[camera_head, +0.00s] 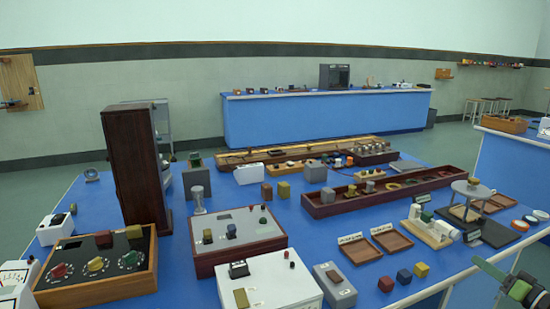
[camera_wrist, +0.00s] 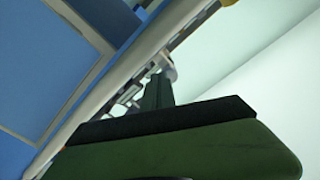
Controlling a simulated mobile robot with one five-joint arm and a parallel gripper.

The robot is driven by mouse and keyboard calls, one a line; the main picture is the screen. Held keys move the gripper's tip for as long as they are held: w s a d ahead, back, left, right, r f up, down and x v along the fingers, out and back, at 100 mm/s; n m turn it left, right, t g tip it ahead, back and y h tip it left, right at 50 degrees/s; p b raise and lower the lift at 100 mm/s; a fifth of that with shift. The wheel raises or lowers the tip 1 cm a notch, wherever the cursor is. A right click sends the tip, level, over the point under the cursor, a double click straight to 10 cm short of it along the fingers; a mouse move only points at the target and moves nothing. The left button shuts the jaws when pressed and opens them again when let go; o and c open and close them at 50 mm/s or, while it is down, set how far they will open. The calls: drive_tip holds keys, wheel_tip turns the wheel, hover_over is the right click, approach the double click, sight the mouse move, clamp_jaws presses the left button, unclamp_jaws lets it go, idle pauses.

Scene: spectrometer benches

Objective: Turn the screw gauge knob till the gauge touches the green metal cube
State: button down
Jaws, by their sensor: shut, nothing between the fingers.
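The screw gauge (camera_head: 440,230) stands on a light wooden base near the right end of the front blue bench in the head view. It has a pale frame and a white cylindrical barrel; its knob is too small to make out clearly. A small green cube (camera_head: 427,216) shows at the gauge's upper part. I cannot tell whether the gauge touches it. My gripper (camera_head: 480,262) is dark green, at the lower right, in front of and to the right of the gauge, apart from it. Its fingers (camera_wrist: 158,90) are shut and empty in the wrist view.
A round grey stool-like stand (camera_head: 473,190) is behind the gauge, with a black plate (camera_head: 503,233) to its right. Two wooden trays (camera_head: 391,240) and small coloured cubes (camera_head: 404,276) lie left of the gauge. The bench's front right edge is close to my gripper.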

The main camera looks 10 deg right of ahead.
sight(455, 259)
drive_tip(key=shift+x, duration=3.6)
drive_tip(key=shift+r, duration=0.15)
drive_tip(key=shift+s+a, duration=0.1)
drive_tip(key=shift+a, duration=0.15)
drive_tip(key=shift+s+a+r+p, duration=0.1)
drive_tip(key=shift+a+r+p, duration=0.1)
drive_tip(key=shift+a+p, duration=0.15)
drive_tip(key=shift+s+a+r+p, duration=0.1)
drive_tip(key=shift+a+r+p, duration=0.3)
drive_tip(key=shift+a, duration=0.1)
